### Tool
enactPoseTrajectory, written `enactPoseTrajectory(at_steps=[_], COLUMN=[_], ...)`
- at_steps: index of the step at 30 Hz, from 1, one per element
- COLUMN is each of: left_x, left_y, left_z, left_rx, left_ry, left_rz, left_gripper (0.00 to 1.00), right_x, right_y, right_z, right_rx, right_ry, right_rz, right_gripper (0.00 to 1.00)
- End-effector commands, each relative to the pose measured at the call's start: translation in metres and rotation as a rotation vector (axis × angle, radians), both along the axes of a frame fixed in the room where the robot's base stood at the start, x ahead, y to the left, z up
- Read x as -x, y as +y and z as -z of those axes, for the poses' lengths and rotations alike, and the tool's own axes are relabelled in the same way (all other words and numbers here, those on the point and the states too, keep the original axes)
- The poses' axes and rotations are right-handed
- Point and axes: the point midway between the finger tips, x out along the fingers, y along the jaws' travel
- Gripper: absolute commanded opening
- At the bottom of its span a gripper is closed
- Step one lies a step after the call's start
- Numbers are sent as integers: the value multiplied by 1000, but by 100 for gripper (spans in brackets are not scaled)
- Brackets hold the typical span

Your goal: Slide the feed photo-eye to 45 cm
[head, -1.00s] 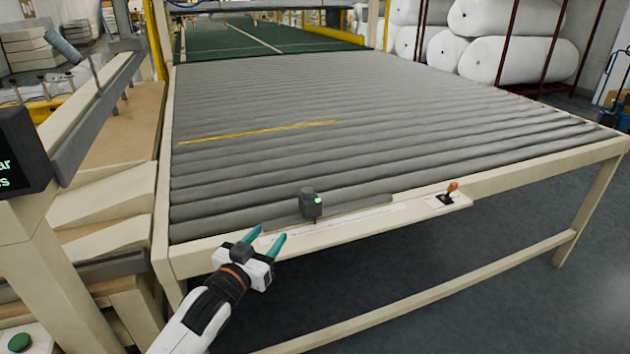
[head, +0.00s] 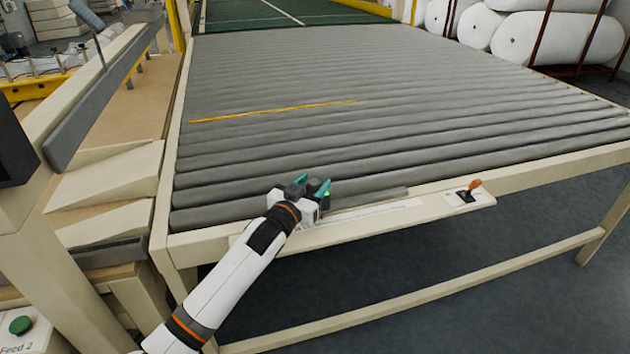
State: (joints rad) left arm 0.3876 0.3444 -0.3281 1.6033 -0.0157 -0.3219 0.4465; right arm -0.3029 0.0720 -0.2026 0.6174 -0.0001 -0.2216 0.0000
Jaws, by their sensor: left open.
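The feed photo-eye is a dark block with a green light (head: 327,194), on the rail at the front edge of the roller table. My left gripper (head: 312,187) is open and right at it, its teal fingers by the block. The gripper hides most of the block, and I cannot tell whether the fingers touch it. A pale scale strip (head: 375,211) runs along the front ledge to the right of the gripper; its marks are too small to read. A dark rail (head: 385,196) shows behind the strip. My right gripper is not in view.
An orange-handled lever (head: 470,191) stands on the ledge to the right. The grey roller bed (head: 400,130) is clear except for a yellow line (head: 270,110). A green button (head: 20,325) is at the lower left. White rolls (head: 545,40) are stacked at the back right.

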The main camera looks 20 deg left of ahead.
Motion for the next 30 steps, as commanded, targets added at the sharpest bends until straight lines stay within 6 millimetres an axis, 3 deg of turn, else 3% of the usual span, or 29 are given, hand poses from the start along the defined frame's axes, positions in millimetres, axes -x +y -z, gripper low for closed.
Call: enactPoseTrajectory(at_steps=[4,13,14,23,30], left_x=[-11,-14,-14,-13,-23], left_y=[-3,-3,-3,-3,-16], left_z=[-1,0,0,0,2], left_rx=[0,0,-1,-1,4], left_ry=[-1,0,0,0,-2], left_rz=[1,1,1,1,0], left_gripper=[49,49,47,0,0], right_x=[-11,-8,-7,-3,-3], right_y=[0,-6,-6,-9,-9], right_z=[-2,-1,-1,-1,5], right_rx=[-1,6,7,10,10], right_ry=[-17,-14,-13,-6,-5], right_rz=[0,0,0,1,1], right_gripper=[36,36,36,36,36])
